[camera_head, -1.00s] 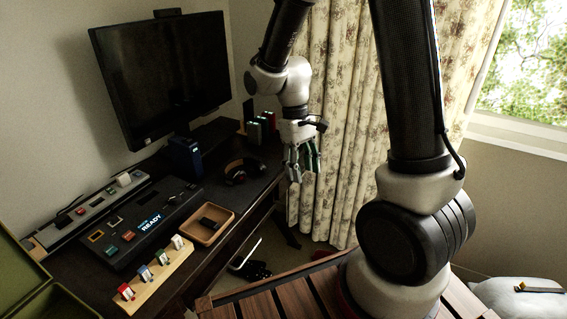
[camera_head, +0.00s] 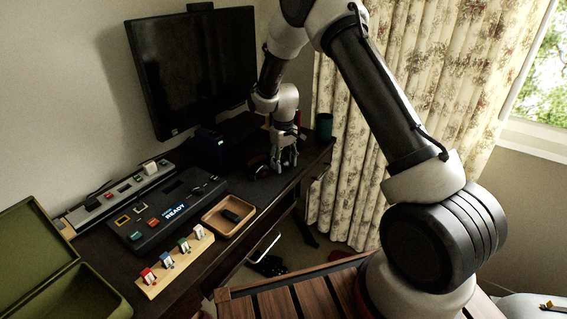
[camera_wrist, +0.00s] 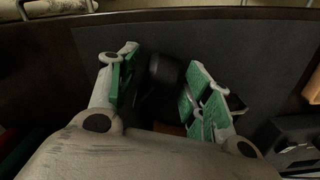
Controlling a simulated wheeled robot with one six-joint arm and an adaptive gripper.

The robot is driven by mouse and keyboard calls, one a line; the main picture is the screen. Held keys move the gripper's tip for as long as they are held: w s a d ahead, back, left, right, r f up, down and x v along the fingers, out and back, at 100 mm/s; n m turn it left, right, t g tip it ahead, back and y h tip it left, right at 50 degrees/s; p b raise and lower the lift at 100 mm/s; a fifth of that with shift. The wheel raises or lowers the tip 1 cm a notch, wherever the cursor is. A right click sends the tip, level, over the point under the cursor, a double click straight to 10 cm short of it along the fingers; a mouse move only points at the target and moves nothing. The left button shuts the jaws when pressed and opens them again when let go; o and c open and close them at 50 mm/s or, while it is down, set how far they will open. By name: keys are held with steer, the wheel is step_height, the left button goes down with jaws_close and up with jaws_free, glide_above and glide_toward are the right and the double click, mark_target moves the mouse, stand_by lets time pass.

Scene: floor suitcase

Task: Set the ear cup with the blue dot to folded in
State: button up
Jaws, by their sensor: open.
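The dark headphones (camera_head: 258,167) lie on the desk's dark mat, largely hidden behind my gripper (camera_head: 284,162) in the head view. In the wrist view, my gripper (camera_wrist: 162,88) is open, pointing down, with green finger pads on both sides of a black ear cup (camera_wrist: 166,74). I cannot tell whether the pads touch it. A small brown patch of the headphones shows below the cup in the wrist view. No blue dot is visible, and I cannot tell how either cup is folded.
A black console with a READY display (camera_head: 165,217), a wooden tray (camera_head: 228,217) and a rack of coloured tags (camera_head: 175,264) lie left of the gripper.

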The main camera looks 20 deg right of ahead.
steer(key=shift+f, duration=0.3)
steer(key=c, duration=1.1)
steer(key=shift+o, duration=0.2)
